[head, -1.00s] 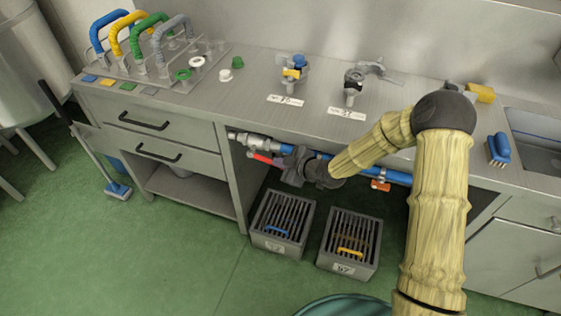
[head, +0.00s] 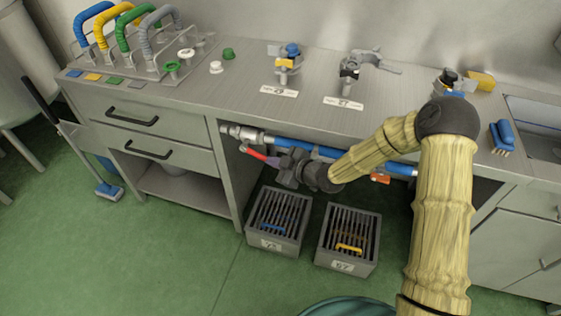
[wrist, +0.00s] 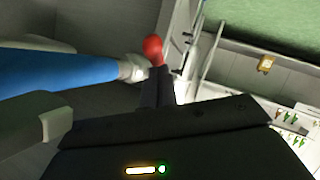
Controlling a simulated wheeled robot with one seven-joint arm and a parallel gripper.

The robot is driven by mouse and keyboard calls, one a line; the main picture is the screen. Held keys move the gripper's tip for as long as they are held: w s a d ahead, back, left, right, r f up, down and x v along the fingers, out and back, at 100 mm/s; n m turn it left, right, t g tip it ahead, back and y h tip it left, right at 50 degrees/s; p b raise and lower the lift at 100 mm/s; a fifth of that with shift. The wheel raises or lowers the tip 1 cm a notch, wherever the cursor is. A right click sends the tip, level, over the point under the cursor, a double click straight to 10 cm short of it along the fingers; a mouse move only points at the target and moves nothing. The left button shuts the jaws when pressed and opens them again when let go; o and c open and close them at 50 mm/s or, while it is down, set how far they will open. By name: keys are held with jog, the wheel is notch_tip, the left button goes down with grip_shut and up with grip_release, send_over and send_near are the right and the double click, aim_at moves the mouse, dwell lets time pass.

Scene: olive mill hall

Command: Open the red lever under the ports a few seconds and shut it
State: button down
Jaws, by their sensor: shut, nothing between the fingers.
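The red lever (head: 256,154) is under the bench, just below the blue pipe (head: 330,153) at its silver-fitted left end. It slants slightly down to the right in the head view. My gripper (head: 278,163) is at the lever's right end, its fingers shut with nothing between them. In the wrist view a red rounded end (wrist: 153,49) shows just beyond the dark fingertips (wrist: 157,72), beside the pipe's pale fitting (wrist: 132,68). I cannot tell whether the fingers touch it. The ports (head: 285,60) with taps stand on the bench top above.
Two grated grey boxes, one with a blue handle (head: 274,228) and one with a yellow handle (head: 349,248), stand on the floor below. An orange-handled valve (head: 380,178) sits farther right on the pipe. Drawers (head: 150,135) flank the open bay on the left.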

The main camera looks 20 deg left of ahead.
dwell(0.5)
jog(key=s+p+v, duration=0.1)
jog(key=p+v, duration=0.1)
jog(key=v, duration=1.1)
jog(key=shift+a+r, duration=0.35)
jog(key=shift+a, duration=0.05)
